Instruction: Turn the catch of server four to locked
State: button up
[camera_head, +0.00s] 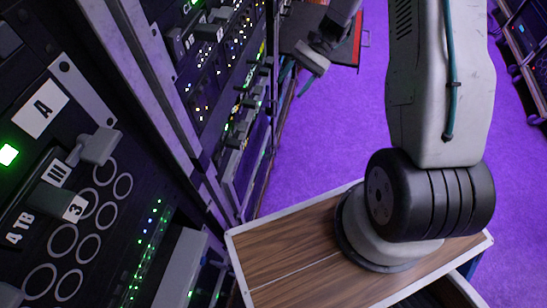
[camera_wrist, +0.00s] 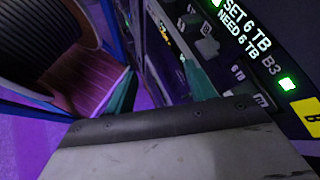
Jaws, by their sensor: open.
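My gripper (camera_head: 295,78) is at the far end of the arm, near the rack front in the upper middle of the head view. In the wrist view its teal fingers stand apart, and the gripper (camera_wrist: 160,88) is open with nothing seen between them. The right finger is close in front of a dark server panel (camera_wrist: 232,72) with grey knobs (camera_wrist: 208,46), marked "SET 6 TB, NEED 6 TB" and "B3". Whether it touches the panel I cannot tell. No label for server four is readable, and I cannot tell which part is its catch.
At near left, a panel carries an "A" label (camera_head: 40,114), a grey lever (camera_head: 98,147), a grey handle marked "3" (camera_head: 58,200) and a green light (camera_head: 8,155). Racks (camera_head: 225,60) line the left. Purple floor (camera_head: 325,140) is clear. Another rack (camera_head: 528,45) stands right.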

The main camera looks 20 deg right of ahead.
notch_tip(320, 180, down, 46)
jog(key=d+m+t+y, duration=0.1)
jog(key=m+t+y, duration=0.3)
jog(key=m+t, duration=1.2)
jog(key=x, duration=0.7)
jog(key=shift+s+f, duration=0.15)
jog(key=shift+f, duration=0.1)
jog(key=shift+a, duration=0.1)
jog(key=c, duration=1)
